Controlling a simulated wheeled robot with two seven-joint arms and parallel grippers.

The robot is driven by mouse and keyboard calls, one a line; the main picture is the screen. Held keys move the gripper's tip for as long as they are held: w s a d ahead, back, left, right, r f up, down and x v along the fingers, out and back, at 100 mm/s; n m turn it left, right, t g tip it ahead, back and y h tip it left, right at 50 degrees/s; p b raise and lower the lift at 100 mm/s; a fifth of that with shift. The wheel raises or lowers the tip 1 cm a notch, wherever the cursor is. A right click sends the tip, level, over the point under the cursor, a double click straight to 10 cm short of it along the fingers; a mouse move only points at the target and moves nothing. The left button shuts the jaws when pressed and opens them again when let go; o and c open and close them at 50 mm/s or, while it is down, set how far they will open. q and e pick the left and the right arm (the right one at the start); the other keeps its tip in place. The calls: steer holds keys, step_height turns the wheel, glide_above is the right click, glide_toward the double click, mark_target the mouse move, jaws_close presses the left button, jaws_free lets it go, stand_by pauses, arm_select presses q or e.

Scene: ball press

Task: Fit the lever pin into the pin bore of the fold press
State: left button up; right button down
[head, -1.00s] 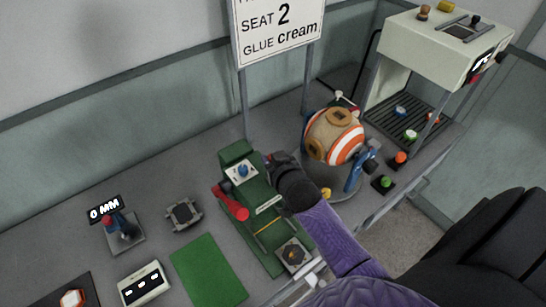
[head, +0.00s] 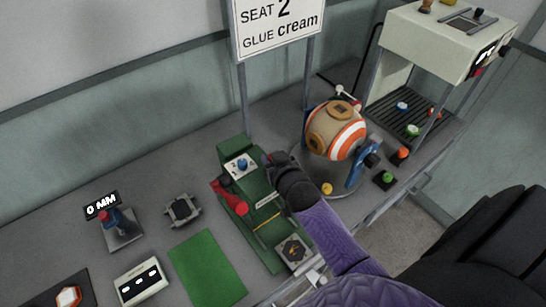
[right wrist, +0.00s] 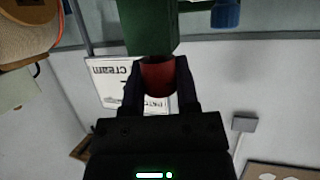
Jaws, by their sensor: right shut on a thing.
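The fold press (head: 262,215) is a long green body on the bench, with a blue knob (head: 240,164) on its pale top plate. A red handle (head: 232,200) lies along its left side. My right gripper (head: 270,160) is at the press's far right side. In the right wrist view my right gripper (right wrist: 160,85) is shut on a red cylinder (right wrist: 158,75), apparently the lever pin. The cylinder's far end meets the green press body (right wrist: 150,28) in that view. The bore is hidden, so I cannot tell whether the pin is inside it. My left gripper is not in view.
An orange-and-white ball (head: 340,132) stands in a blue cradle close to the right of my gripper. Behind it is a cream machine (head: 435,45). A green mat (head: 207,268) lies left of the press. A sign (head: 278,28) on posts stands behind.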

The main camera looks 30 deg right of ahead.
steer(key=shift+f, duration=0.25)
steer(key=shift+c, duration=1.4)
jaws_free()
steer(key=p+v, duration=0.1)
steer(key=v, duration=0.9)
steer(key=shift+p, duration=0.35)
